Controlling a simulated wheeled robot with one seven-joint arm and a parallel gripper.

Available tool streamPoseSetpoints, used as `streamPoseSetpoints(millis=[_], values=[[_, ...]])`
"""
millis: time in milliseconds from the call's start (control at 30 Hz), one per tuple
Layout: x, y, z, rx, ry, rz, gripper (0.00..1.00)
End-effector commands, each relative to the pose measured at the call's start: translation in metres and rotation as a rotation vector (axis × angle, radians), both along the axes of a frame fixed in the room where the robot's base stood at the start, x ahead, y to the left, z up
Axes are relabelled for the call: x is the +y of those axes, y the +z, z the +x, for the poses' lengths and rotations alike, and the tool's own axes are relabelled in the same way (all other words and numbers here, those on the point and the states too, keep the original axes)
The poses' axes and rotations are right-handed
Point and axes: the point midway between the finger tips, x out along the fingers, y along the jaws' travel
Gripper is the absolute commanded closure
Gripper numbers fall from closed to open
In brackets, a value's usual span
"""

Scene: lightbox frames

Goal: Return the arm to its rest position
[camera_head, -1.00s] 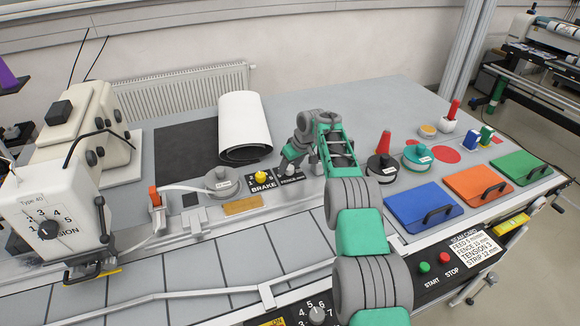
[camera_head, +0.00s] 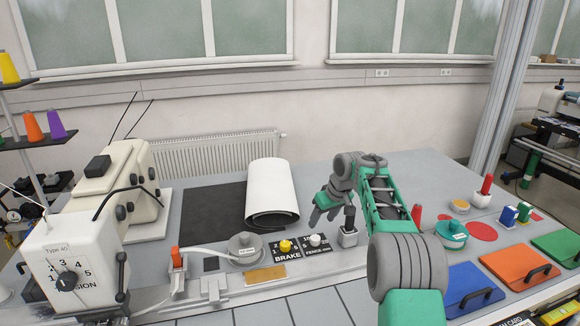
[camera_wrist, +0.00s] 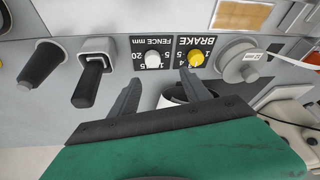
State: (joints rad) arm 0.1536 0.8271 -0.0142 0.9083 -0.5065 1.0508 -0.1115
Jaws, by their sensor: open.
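My green and grey arm reaches in from the lower right of the head view, bent over the table. My gripper (camera_head: 322,208) hangs above the table, left of the arm's forearm, and points down and to the left. In the wrist view its two dark fingers (camera_wrist: 168,98) are spread apart with nothing between them. The fence knob (camera_head: 316,240) is white and the brake knob (camera_head: 286,246) is yellow; both stand on black dial plates near the gripper. The wrist view shows the white fence knob (camera_wrist: 153,60) and yellow brake knob (camera_wrist: 196,60) beyond the fingertips.
A black lever in a grey socket (camera_head: 348,236) stands close to the arm. The sewing machine (camera_head: 75,260) is at left. Blue (camera_head: 470,288), orange (camera_head: 516,267) and green (camera_head: 558,248) lidded bins lie at right.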

Motion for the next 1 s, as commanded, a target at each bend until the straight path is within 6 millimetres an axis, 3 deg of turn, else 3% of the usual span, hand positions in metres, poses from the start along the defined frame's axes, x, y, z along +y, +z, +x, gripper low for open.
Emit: streamPoseSetpoints(millis=[33,200,333,467,667,800,900,1000], values=[[0.005,0.021,-0.015,-0.005,-0.02,0.001,0.45],[0.017,0.066,-0.073,-0.001,-0.108,0.003,0.45],[0.022,0.088,-0.128,-0.002,-0.173,0.004,0.45],[0.026,0.097,-0.188,-0.003,-0.237,0.001,0.45],[0.024,0.085,-0.286,-0.007,-0.338,-0.009,0.45],[0.019,0.059,-0.349,-0.009,-0.4,-0.018,0.45],[0.014,0.041,-0.379,-0.012,-0.435,-0.023,0.45],[0.011,0.03,-0.395,-0.012,-0.454,-0.027,0.45]])
